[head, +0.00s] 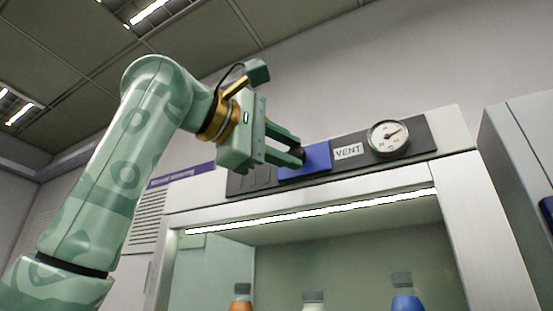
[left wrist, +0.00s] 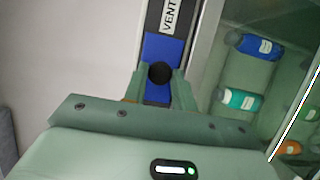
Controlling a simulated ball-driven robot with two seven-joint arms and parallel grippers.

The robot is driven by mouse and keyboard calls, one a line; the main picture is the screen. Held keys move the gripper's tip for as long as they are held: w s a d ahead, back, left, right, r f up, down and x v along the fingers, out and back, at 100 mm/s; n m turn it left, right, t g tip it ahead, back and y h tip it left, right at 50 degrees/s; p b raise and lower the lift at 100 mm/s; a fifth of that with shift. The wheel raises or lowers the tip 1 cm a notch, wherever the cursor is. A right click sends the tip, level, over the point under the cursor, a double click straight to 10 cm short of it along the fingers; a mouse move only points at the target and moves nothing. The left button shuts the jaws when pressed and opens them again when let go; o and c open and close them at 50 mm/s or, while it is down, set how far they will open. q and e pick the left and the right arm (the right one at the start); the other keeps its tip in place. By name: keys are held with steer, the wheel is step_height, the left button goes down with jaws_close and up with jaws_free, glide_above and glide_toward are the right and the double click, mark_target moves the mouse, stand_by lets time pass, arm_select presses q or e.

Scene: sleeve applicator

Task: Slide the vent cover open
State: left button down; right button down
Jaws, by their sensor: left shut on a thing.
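The vent cover is a blue sliding plate (head: 309,160) on a dark panel (head: 411,142) along the top of a cabinet, left of the VENT label (head: 348,151). It also shows in the left wrist view (left wrist: 162,50), with a round black knob (left wrist: 160,73) on it. My left gripper (head: 297,155) is shut on the knob; in the left wrist view its fingers (left wrist: 160,82) lie on either side of the knob. In the head view the fingers mostly hide the knob. My right gripper is not in view.
A round gauge (head: 388,138) sits right of the label. Below, the cabinet's lit opening holds an orange bottle (head: 241,298), a white-capped bottle (head: 313,301) and a blue bottle (head: 405,297). A grey cabinet (head: 520,170) stands at the right.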

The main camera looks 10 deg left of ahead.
arm_select(q)
steer(key=c, duration=1.3)
jaws_free()
steer(key=shift+d+f, duration=0.15)
steer(key=shift+o, duration=0.8)
steer(key=shift+s+d, duration=0.1)
steer(key=shift+d, duration=0.1)
steer(key=shift+s+a, duration=0.2)
steer(key=shift+a, duration=0.25)
steer(key=b+v, duration=0.6)
steer(key=v, duration=0.9)
steer(key=shift+s, duration=0.3)
